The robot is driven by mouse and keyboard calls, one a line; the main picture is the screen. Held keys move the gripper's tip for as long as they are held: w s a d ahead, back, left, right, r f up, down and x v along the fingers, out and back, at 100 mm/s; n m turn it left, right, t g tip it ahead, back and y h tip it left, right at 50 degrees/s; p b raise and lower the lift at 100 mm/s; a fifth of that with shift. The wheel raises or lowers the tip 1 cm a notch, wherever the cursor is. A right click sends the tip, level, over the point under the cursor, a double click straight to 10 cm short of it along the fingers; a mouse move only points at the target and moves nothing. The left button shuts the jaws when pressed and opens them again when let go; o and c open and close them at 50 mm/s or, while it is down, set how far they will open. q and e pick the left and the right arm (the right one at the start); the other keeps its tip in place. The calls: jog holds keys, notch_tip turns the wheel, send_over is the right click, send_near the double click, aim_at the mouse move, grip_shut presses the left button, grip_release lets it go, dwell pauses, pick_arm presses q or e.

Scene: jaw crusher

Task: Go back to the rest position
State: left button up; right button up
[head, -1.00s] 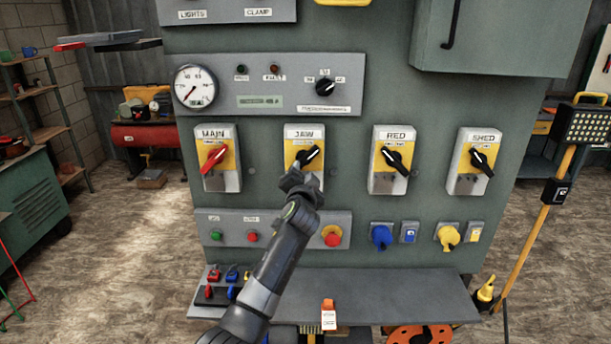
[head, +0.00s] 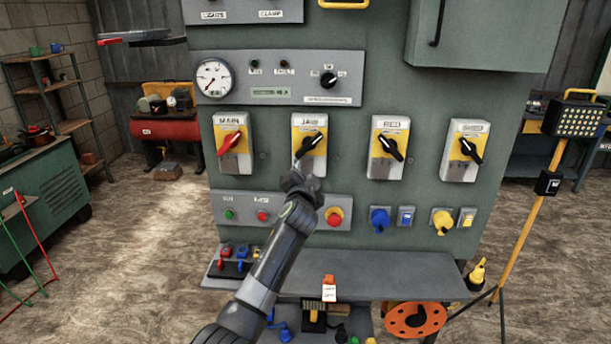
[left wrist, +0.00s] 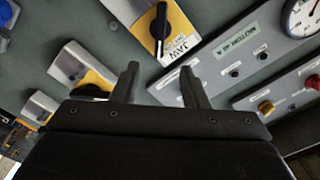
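My left gripper (head: 301,183) is in front of the grey-green control panel, just below the JAW switch (head: 310,146), which has a black handle on a yellow plate. In the left wrist view the gripper's two fingers (left wrist: 158,85) stand apart with nothing between them. The JAW switch's black handle (left wrist: 160,28) is ahead of the fingertips, apart from them. The MAIN switch (head: 231,143) has a red handle. The RED switch (head: 388,147) and SHED switch (head: 463,150) have black handles. My right gripper is not in view.
A shelf (head: 375,286) juts from the panel below, with small padlocks (head: 230,262) at its left end and a tag (head: 329,289). A work light on a yellow stand (head: 537,200) is at right. A green cabinet (head: 45,190) is at left.

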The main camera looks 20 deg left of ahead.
pick_arm(q)
jog(key=s+a+f+g+h+b, duration=0.1)
jog(key=s+f+g, duration=0.15)
jog(key=f, duration=1.05)
jog(key=s+a+f+g+b, duration=0.15)
jog(key=s+f, duration=0.25)
jog(key=f, duration=0.9)
jog(key=s+a+f+n+g+h+b, duration=0.1)
jog(key=s+f+g, duration=0.1)
jog(key=s+f, duration=0.7)
jog(key=s+a+f+n+g+b, duration=0.15)
jog(key=s+f, duration=0.35)
jog(key=f, duration=0.8)
jog(key=s+f+n+g+b, duration=0.1)
jog(key=s+f+g, duration=0.1)
jog(key=s+f, duration=0.95)
jog(key=s+f+n+g+b, duration=0.1)
jog(key=s+f+g, duration=0.2)
jog(key=s+f, duration=0.8)
jog(key=s+f+n+g, duration=0.1)
jog(key=s+f+g, duration=0.1)
jog(key=s, duration=1.2)
jog(key=s+f+n+g+h+b, duration=0.1)
jog(key=s+f, duration=0.1)
jog(key=s, duration=1.2)
jog(key=shift+a+g, duration=0.15)
jog(key=shift+g, duration=0.2)
jog(key=shift+f, duration=0.1)
